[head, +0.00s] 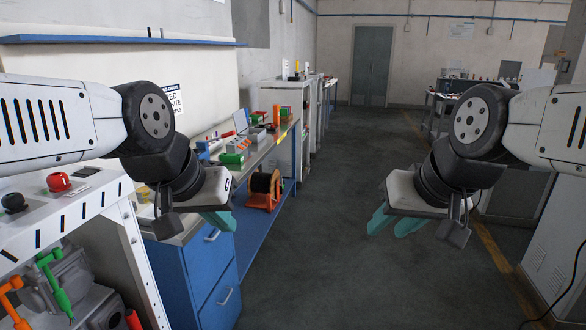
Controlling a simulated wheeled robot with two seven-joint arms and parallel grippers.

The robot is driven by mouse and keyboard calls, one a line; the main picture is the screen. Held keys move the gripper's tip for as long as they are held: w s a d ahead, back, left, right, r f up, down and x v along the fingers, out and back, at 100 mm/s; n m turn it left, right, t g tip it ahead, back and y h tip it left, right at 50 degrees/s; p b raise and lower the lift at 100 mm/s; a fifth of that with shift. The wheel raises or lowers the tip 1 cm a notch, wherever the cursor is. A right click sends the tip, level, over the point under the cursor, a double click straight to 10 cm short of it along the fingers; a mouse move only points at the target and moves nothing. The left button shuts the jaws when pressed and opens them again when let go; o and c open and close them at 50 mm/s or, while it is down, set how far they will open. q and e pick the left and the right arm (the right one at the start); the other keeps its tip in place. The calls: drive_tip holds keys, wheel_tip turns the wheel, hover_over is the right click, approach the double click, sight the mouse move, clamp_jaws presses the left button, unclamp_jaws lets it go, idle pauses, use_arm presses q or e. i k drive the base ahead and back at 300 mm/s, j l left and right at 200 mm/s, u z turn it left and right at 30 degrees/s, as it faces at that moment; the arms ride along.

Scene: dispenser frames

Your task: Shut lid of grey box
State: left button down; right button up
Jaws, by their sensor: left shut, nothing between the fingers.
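A small grey box (257,135) appears to sit among the items on the workbench to the left of the aisle. A pale grey panel (241,121) stands upright next to it. It is too small to tell whether this panel is its lid. My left gripper (220,220) is shut and empty, its teal fingers in front of the bench's near end, apart from the box. My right gripper (395,225) is open and empty, its teal fingers spread over the aisle floor, far from the bench.
The workbench (222,183) also holds green, red and orange items. A blue drawer cabinet (213,285) stands under its near end. An orange reel (264,190) sits below the bench. A white frame with a red button (59,181) is at the near left. The aisle floor (330,260) is clear.

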sight(239, 116)
drive_tip(key=i, duration=2.15)
drive_tip(key=i+u, duration=0.15)
drive_tip(key=i, duration=0.4)
drive_tip(key=i+l+u, duration=0.2)
drive_tip(key=i, duration=0.35)
drive_tip(key=i+l+u, duration=0.15)
drive_tip(key=i, duration=0.35)
drive_tip(key=i+l+u, duration=0.15)
drive_tip(key=i+l, duration=0.15)
drive_tip(key=i, duration=0.25)
